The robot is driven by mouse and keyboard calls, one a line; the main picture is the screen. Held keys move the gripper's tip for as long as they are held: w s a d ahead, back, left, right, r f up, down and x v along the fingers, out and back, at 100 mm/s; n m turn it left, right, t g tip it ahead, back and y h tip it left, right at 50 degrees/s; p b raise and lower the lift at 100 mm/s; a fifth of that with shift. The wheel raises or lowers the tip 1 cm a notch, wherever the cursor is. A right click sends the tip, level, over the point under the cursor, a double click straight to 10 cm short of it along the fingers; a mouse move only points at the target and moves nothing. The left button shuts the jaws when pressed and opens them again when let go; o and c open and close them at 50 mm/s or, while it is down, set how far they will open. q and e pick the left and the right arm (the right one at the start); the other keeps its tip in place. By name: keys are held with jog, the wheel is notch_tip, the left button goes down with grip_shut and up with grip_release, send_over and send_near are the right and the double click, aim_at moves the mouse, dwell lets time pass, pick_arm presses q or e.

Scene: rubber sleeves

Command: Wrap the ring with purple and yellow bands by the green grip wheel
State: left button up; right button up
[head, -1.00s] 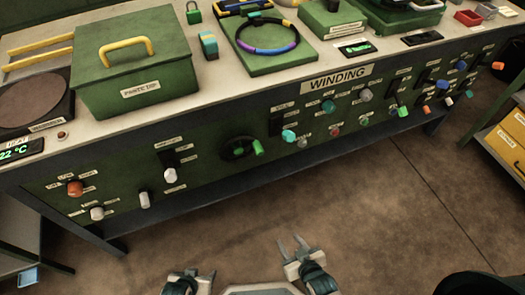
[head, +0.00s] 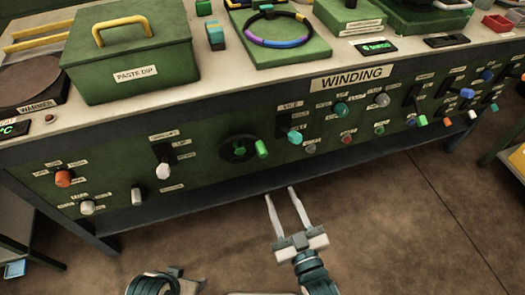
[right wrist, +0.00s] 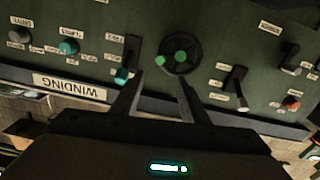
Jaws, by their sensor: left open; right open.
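The ring with purple and yellow bands (head: 272,43) lies on a green board at the back of the bench in the head view. The green grip wheel, a dark disc (head: 236,149) with a green grip (head: 262,148), is on the bench's front panel. It also shows in the right wrist view (right wrist: 181,43), ahead of the fingers. My right gripper (head: 280,192) is open and empty, in front of the panel and below the wheel in the picture. Its fingers also show in the right wrist view (right wrist: 156,85). My left gripper (head: 188,277) is open at the bottom edge, partly cut off.
The panel carries several other knobs and levers near the wheel, including a teal-tipped lever (head: 295,137) to its right and a white-tipped lever (head: 163,170) to its left. A green box (head: 130,65) stands on the bench. The floor in front is clear.

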aim_at(264, 156)
jog(key=shift+w, duration=0.1)
jog(key=x, duration=1.7)
jog(key=shift+w+f+b, duration=0.1)
jog(key=shift+b, duration=0.2)
jog(key=shift+c, duration=0.2)
grip_shut()
